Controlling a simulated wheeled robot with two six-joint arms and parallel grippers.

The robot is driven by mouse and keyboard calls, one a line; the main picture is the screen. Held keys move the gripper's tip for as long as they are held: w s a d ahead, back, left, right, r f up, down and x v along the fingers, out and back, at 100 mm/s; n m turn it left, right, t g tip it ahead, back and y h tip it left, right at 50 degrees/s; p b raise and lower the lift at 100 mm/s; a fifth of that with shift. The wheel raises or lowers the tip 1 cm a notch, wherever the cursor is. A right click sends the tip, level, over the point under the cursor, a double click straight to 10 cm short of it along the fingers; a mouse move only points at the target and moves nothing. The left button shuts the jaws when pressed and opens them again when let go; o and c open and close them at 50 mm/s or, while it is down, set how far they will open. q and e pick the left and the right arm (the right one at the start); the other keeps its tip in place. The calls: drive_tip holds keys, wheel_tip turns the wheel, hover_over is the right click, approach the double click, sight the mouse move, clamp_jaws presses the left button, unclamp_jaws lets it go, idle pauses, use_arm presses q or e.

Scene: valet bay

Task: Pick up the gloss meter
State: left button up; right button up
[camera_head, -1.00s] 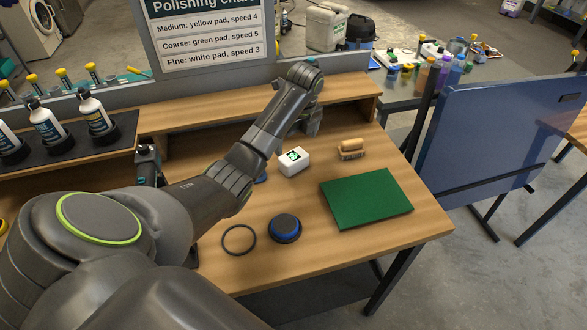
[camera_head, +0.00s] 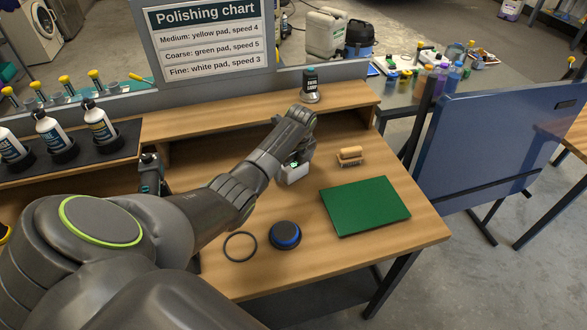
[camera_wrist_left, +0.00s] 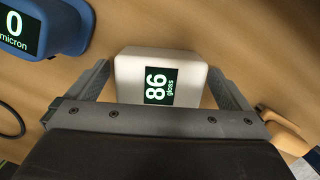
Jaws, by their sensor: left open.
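The gloss meter (camera_head: 294,175) is a small white box with a dark screen. It stands on the wooden bench, partly hidden by my left gripper (camera_head: 295,165) in the head view. In the left wrist view the gloss meter (camera_wrist_left: 134,72) shows its screen reading "86 gloss". My left gripper (camera_wrist_left: 172,88) is open there, with one finger on each side of the box; gaps show beside it, and I cannot tell whether either finger touches it.
A blue gauge (camera_wrist_left: 45,30) reading "0 micron" lies close to the left finger, and a wooden-handled brush (camera_wrist_left: 282,130) lies beyond the right one. A green board (camera_head: 366,206), a blue-black round pad (camera_head: 285,235) and a black ring (camera_head: 241,247) lie nearer the front.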

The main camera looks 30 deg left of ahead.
use_arm(q)
drive_tip(key=shift+c, duration=0.4)
drive_tip(key=c, duration=1)
drive_tip(key=shift+r, duration=0.1)
wheel_tip(320, 180, up, 10)
drive_tip(key=shift+f+b, duration=0.1)
drive_tip(key=shift+b, duration=0.75)
